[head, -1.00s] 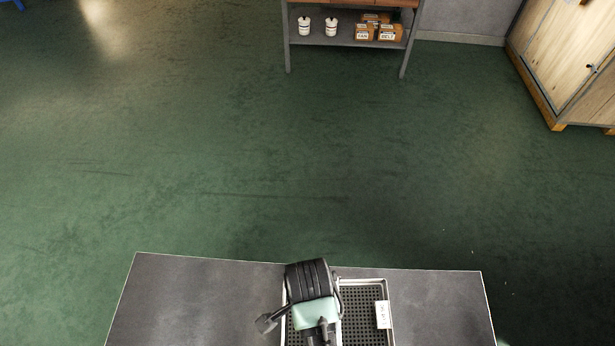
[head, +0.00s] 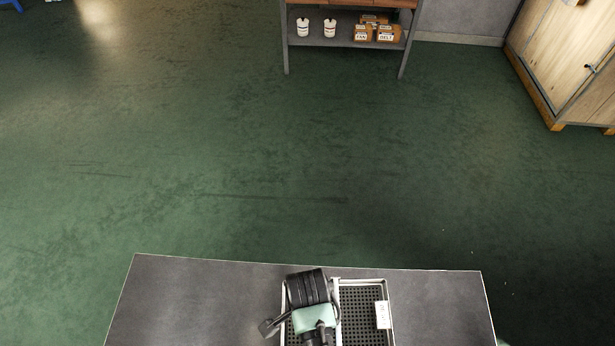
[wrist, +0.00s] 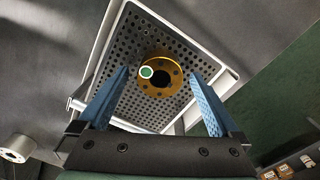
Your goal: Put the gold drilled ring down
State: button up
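The gold drilled ring (wrist: 174,83) lies on the perforated floor of a light metal tray (wrist: 202,57) in the wrist view. A green dot with a white edge shows on the ring's left side. My gripper (wrist: 160,72) is open, with one blue finger on each side of the ring and a visible gap to each. In the head view my wrist hides the fingers and the ring. The tray (head: 391,303) shows there on the dark table, with my arm over its left half.
The dark table (head: 200,300) has bare room left and right of the tray. A white label (head: 382,314) is on the tray's right side. A silver round part with a hole (wrist: 16,148) is at the wrist view's lower left. A shelf unit (head: 345,42) and wooden cabinet (head: 565,60) stand far off.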

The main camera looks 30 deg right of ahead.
notch_tip(320, 180, up, 12)
jog(key=p, duration=0.1)
jog(key=w+r+n+t+h, duration=0.2)
jog(key=w+r+n+t, duration=0.45)
jog(key=w+r, duration=0.9)
jog(key=w+a+r+n+t, duration=0.1)
jog(key=w+r+t, duration=0.3)
jog(key=r, duration=0.4)
jog(key=w+a+r+n+t, duration=0.1)
jog(key=w+r+n+t, duration=0.15)
jog(key=r, duration=0.45)
jog(key=a+r+n+t, duration=0.3)
jog(key=r+t, duration=0.4)
jog(key=r, duration=1)
jog(key=s+a+r+n+t+y, duration=0.1)
jog(key=s+a+r+n+t, duration=0.1)
jog(key=s+r, duration=0.3)
jog(key=s+a+r+n+t+y, duration=0.1)
jog(key=s+r+t, duration=0.4)
jog(key=r, duration=0.9)
jog(key=s+a+n, duration=0.1)
jog(key=n, duration=0.1)
jog(key=shift+a+n, duration=0.3)
jog(key=shift+a, duration=0.05)
